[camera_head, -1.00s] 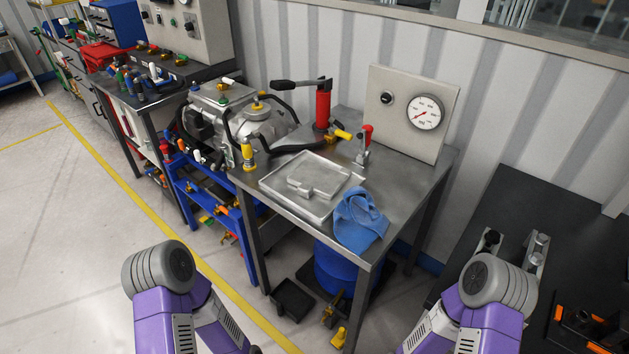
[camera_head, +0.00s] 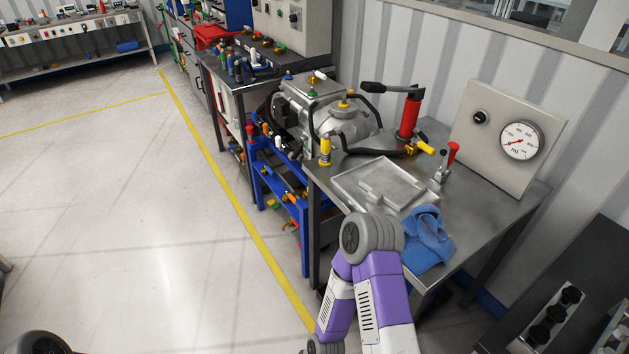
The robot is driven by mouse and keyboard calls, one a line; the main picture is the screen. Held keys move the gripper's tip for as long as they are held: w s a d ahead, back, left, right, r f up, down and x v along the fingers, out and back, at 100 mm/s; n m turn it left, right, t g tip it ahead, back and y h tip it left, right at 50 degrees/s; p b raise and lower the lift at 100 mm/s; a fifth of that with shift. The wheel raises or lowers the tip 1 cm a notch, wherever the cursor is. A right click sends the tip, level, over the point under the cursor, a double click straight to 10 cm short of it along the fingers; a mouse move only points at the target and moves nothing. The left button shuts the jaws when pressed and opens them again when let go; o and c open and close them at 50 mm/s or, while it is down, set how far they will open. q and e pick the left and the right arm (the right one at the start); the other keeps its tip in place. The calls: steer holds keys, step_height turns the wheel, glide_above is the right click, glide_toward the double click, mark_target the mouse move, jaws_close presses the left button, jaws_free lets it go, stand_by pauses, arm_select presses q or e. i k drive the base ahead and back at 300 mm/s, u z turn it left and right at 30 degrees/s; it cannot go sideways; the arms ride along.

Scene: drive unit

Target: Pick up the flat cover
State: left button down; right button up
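The flat cover (camera_head: 380,186) is a grey, rectangular metal plate with a raised middle part. It lies flat on the metal workbench (camera_head: 470,198), near its front left edge. An arm of mine, purple with a grey joint, rises from the bottom of the picture in front of the bench and overlaps the cover's near edge in the view. No gripper fingers show, so neither gripper can be placed relative to the cover.
A blue cloth (camera_head: 427,238) lies just right of the cover. A red-bodied hand pump (camera_head: 409,116), a red-handled clamp (camera_head: 447,165) and a gauge panel (camera_head: 508,125) stand behind it. A machine unit (camera_head: 325,118) is at the left. Open floor (camera_head: 130,240) lies further left.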

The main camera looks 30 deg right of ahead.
mark_target(383, 185)
steer(key=u, duration=0.4)
steer(key=i, duration=2.8)
steer(key=z, duration=3.15)
